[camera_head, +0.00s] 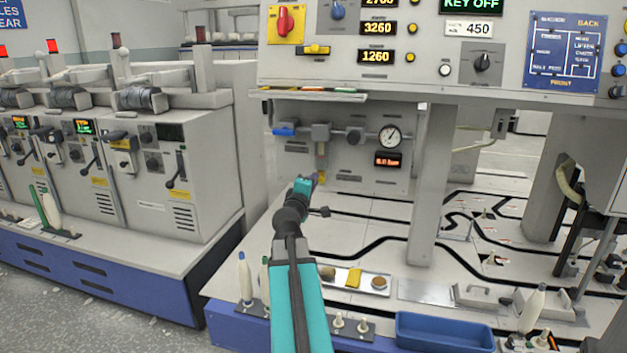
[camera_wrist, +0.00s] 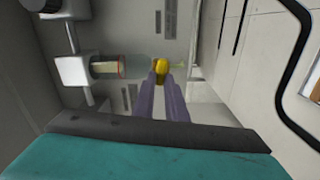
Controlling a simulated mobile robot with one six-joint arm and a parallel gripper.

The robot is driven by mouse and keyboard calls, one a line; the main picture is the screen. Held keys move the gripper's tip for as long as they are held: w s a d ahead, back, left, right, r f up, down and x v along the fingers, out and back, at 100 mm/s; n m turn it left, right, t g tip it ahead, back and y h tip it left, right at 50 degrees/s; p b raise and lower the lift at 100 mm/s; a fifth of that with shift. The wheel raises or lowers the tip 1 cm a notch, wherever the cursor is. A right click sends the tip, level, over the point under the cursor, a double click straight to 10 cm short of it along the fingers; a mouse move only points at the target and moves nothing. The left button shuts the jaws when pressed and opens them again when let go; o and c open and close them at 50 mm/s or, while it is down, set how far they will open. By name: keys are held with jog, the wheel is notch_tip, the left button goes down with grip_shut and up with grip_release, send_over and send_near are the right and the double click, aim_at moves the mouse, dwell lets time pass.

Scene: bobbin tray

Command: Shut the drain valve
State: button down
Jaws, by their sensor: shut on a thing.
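The drain valve appears to be the small yellow knob (camera_head: 322,176) under the clear filter bowl (camera_head: 321,158) on the grey air panel. In the wrist view the yellow knob (camera_wrist: 160,67) sits between the tips of my gripper (camera_wrist: 161,75), at the end of the clear bowl (camera_wrist: 125,66). My gripper (camera_head: 317,179) is shut on the knob. The fingers hide part of it, and I cannot tell whether it is turned open or shut.
A blue-handled valve (camera_head: 285,131) is left of the filter, and a round gauge (camera_head: 390,136) and small red-lit display (camera_head: 388,159) are right. A grey post (camera_head: 433,185) stands further right. A tray (camera_head: 343,279) and blue bin (camera_head: 445,332) lie in front.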

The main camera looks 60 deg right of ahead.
jog(key=shift+w+n, duration=0.1)
jog(key=shift+n, duration=0.8)
jog(key=shift+p, duration=0.3)
jog(key=c, duration=1.8)
grip_release()
jog(key=shift+f, duration=0.1)
jog(key=shift+a, duration=0.1)
jog(key=b+v, duration=0.1)
jog(key=v, duration=0.1)
jog(key=b+v, duration=0.2)
jog(key=v, duration=0.1)
jog(key=shift+s+a+f, duration=0.15)
jog(key=shift+s+a, duration=0.05)
jog(key=shift+s, duration=0.15)
